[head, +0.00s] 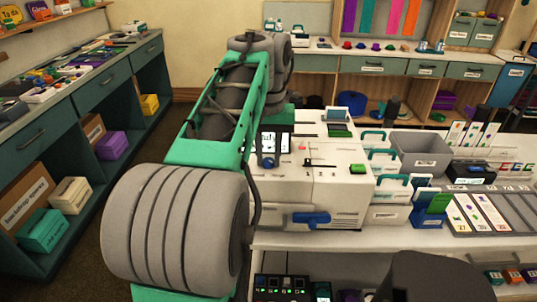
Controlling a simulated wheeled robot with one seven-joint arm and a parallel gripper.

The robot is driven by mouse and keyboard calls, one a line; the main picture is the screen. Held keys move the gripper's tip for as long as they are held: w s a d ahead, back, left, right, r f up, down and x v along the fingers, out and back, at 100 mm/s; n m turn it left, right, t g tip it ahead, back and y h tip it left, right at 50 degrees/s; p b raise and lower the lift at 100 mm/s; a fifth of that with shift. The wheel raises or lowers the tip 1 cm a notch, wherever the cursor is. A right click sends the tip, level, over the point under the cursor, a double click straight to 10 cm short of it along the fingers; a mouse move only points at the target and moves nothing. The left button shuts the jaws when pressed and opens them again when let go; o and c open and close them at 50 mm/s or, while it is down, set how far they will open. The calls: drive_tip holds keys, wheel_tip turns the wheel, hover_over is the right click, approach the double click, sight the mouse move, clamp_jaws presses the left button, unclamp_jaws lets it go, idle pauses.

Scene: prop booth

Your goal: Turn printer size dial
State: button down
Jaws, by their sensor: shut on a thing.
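The printer (335,192) is a white, boxy machine on the counter in the middle of the head view. A small blue knob (268,162), which looks like the size dial, sits on its top left below a dark display (273,143) with white marks. The knob's setting is too small to read. My green and grey arm rises at the left and covers the printer's left side. My gripper does not show; the arm seems to hide it, so its contact with the dial cannot be seen.
A blue handle (310,218) is on the printer's front and a green button (357,169) on its top right. White bins with teal handles and a grey bin (420,152) stand close at the right. Open floor (90,240) lies at the left.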

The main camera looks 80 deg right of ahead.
sight(269, 160)
idle(0.3)
drive_tip(key=c, duration=1.1)
unclamp_jaws()
wheel_tip(269, 160, up, 8)
drive_tip(key=p, duration=0.7)
drive_tip(key=shift+f, duration=0.15)
